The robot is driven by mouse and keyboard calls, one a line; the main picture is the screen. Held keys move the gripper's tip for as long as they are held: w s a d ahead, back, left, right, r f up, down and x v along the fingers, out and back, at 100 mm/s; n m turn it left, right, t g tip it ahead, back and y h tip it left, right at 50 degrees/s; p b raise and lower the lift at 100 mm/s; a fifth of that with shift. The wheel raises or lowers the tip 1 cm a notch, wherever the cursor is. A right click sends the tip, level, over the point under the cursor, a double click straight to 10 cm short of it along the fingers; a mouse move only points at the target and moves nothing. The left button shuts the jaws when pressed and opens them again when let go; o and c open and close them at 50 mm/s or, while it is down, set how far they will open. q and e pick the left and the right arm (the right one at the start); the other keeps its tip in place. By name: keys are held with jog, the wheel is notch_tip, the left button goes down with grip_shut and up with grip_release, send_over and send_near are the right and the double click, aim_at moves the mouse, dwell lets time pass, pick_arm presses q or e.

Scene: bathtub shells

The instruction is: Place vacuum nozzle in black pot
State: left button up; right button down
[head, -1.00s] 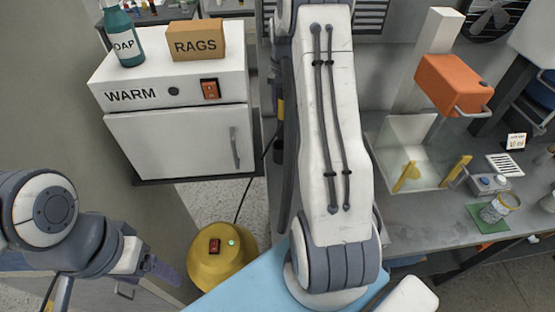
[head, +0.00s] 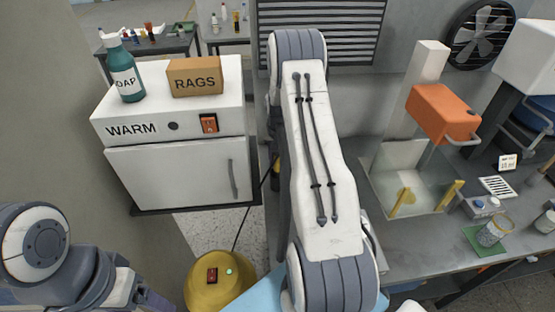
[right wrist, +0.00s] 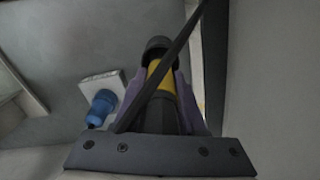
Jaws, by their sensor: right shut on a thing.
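The vacuum nozzle (right wrist: 158,75), black with a yellow band, is between the purple fingers of my right gripper (right wrist: 162,95) in the right wrist view. That gripper is shut on it. A dark hose or cord crosses in front of it. In the head view my right arm hides most of this gripper; a small yellow part of the nozzle (head: 276,168) shows at the arm's left edge. My left gripper (head: 150,298) is at the bottom left, cut off by the frame; its fingers are unclear. I see no black pot in either view.
A yellow vacuum drum (head: 220,290) stands on the floor, its dark cord rising to the nozzle. A white WARM cabinet (head: 172,172) is on the left. A blue object (right wrist: 101,107) lies on a pale square.

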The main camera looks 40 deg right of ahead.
jog(key=shift+f, duration=0.1)
jog(key=c, duration=0.9)
grip_release()
jog(key=shift+f, duration=0.1)
jog(key=o, duration=0.4)
notch_tip(320, 180, up, 11)
jog(key=b, duration=0.4)
jog(key=shift+r, duration=0.75)
